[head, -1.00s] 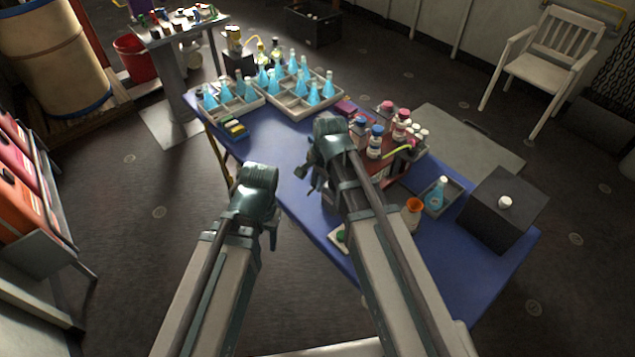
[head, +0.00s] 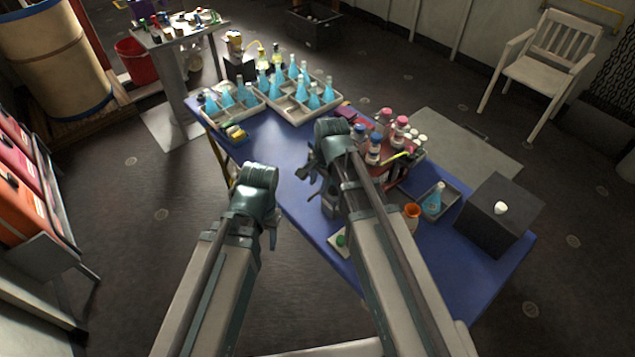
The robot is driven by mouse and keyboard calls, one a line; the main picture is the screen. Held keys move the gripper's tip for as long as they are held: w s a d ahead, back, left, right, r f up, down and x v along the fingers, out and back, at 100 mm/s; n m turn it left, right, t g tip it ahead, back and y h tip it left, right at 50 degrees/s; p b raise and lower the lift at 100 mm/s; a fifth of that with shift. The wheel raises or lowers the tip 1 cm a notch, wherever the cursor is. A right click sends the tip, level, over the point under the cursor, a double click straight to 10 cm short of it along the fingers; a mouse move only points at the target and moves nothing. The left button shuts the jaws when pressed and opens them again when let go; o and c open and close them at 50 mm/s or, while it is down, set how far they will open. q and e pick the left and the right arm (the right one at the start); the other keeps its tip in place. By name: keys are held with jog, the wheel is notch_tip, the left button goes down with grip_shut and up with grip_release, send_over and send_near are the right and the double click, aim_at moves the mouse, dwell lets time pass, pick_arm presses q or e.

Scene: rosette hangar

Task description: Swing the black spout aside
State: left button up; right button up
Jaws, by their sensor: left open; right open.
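I cannot pick out the black spout for sure; the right arm hides part of the table's middle. My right gripper (head: 314,172) is open and empty above the blue table (head: 285,165), left of a red-brown rack (head: 395,172) holding bottles with blue and pink caps. A grey piece (head: 330,203) shows just below it, partly hidden by the arm. My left gripper (head: 273,220) is open and empty near the table's left edge, lower in the view.
Trays of blue flasks (head: 295,108) fill the table's far end. An orange-topped bottle (head: 411,217), a tray with one blue flask (head: 437,200) and a dark box with a white knob (head: 500,215) stand right of the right arm. A green-topped item (head: 340,241) lies between the arms.

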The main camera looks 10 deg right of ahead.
notch_tip(320, 180, up, 11)
jog(key=s+d+p, duration=0.1)
jog(key=s+p, duration=0.1)
jog(key=p, duration=0.7)
jog(key=shift+f+p, duration=0.15)
jog(key=shift+p, duration=0.15)
jog(key=shift+w, duration=0.1)
jog(key=s+a+f+n+g+h+b, duration=0.1)
jog(key=s+a+f+n+b, duration=0.1)
jog(key=s+n, duration=0.5)
jog(key=s+a+f+n+g+h+b, duration=0.1)
jog(key=s+a+f+n+b, duration=0.1)
jog(key=s+n, duration=0.4)
jog(key=shift+s+a+n, duration=0.35)
jog(key=shift+a+n, duration=0.35)
jog(key=shift+n, duration=0.6)
jog(key=shift+f, duration=0.1)
